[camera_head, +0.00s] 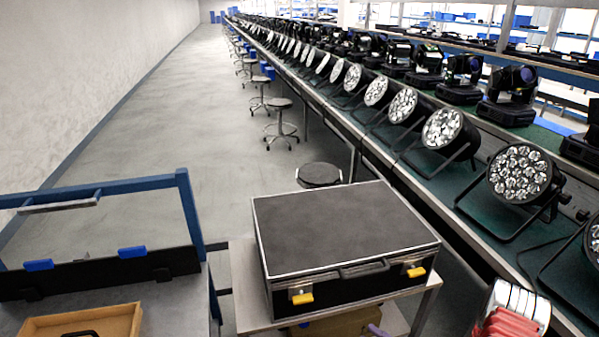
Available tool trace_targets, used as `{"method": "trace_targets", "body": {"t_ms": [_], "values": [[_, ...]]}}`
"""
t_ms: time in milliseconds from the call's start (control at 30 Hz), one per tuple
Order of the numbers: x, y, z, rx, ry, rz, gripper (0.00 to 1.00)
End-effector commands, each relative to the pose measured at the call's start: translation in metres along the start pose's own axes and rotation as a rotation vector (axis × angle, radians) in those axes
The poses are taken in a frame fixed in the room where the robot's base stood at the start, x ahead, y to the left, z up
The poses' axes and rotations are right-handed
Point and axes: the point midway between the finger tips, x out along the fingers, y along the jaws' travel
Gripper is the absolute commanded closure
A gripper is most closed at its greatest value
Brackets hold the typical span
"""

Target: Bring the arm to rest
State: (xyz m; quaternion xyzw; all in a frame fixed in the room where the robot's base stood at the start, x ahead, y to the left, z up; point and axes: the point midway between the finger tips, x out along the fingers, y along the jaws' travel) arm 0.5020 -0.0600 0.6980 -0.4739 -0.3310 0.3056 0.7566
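My gripper is not in view, and no part that I can surely call my arm shows. A closed black flight case (345,232) with metal edges, a front handle and yellow-tabbed latches lies flat on a small trolley table (243,285) in the lower middle. Par cans (520,172) with round clear lens faces stand on brackets in a long row on the green-topped bench (430,180) at the right.
Stools (320,174) stand along the bench's left side. A blue-framed cart (190,215) with a wooden tray (85,322) is at the lower left. A white and red object (512,312), unclear, is at the lower right. The left aisle floor (185,130) is clear.

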Motion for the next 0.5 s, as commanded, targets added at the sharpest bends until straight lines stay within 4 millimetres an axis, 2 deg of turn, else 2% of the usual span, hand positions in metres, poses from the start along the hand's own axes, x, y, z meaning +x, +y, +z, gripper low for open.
{"method": "trace_targets", "body": {"t_ms": [233,500], "values": [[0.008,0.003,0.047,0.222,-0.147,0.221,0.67],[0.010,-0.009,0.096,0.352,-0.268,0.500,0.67]]}}
